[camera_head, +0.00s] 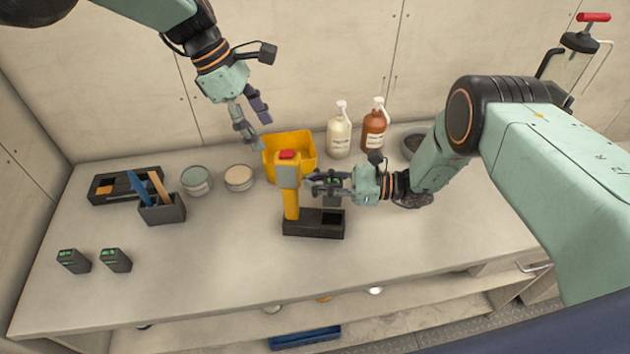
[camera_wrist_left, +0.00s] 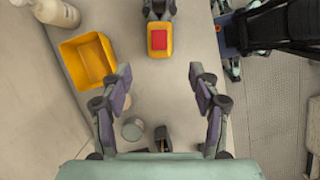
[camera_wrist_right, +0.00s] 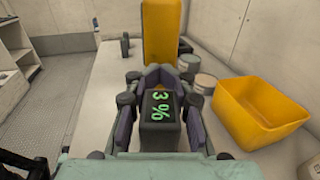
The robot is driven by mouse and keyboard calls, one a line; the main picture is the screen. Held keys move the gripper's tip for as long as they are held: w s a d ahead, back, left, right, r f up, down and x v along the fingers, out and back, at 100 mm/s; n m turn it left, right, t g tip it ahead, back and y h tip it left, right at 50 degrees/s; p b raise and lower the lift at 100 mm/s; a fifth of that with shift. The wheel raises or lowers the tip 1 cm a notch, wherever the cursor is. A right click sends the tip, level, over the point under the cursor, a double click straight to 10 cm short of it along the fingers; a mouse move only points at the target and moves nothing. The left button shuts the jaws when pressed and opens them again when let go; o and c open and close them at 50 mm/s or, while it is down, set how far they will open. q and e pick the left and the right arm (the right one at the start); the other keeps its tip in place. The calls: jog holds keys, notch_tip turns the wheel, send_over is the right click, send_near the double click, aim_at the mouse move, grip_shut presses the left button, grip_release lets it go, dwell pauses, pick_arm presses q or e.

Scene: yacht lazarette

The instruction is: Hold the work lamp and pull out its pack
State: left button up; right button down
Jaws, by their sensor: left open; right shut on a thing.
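The yellow work lamp (camera_head: 291,205) with a red top stands upright at the left end of a black base (camera_head: 313,232) on the bench. It also shows in the left wrist view (camera_wrist_left: 160,39). My right gripper (camera_head: 322,184) is just right of the lamp, shut on a dark pack (camera_wrist_right: 159,106) whose green display reads about 3%. The pack is above the base's right part; whether it touches the lamp or base is unclear. My left gripper (camera_head: 257,131) is open and empty, above and left of the lamp; its fingers are spread in the left wrist view (camera_wrist_left: 159,74).
A yellow bin (camera_head: 303,142) stands close behind the lamp. Two bottles (camera_head: 339,135) (camera_head: 374,130) are behind right. Two dark packs (camera_head: 72,261) (camera_head: 116,260) stand at front left. Tins (camera_head: 196,180) and a black tool holder (camera_head: 163,211) are left. The front middle of the bench is clear.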

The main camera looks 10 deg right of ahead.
pick_arm(q)
jog(key=w+a+m+t+y, duration=0.1)
jog(key=w+a+m+t, duration=0.2)
jog(key=w+a, duration=0.15)
jog(key=s+a+f+m+t+y, duration=0.1)
jog(key=a+f+m+t+y, duration=0.2)
jog(key=a+f, duration=0.55)
jog(key=s+a+f+m, duration=0.3)
jog(key=s+f, duration=0.3)
jog(key=s, duration=0.3)
jog(key=s+a+f+m+y, duration=0.1)
jog(key=s+a+f+m, duration=0.3)
jog(key=s+f, duration=0.3)
jog(key=shift+s+a+m+g, duration=0.3)
jog(key=shift+s+a, duration=0.4)
jog(key=shift+s, duration=0.35)
jog(key=shift+s, duration=0.15)
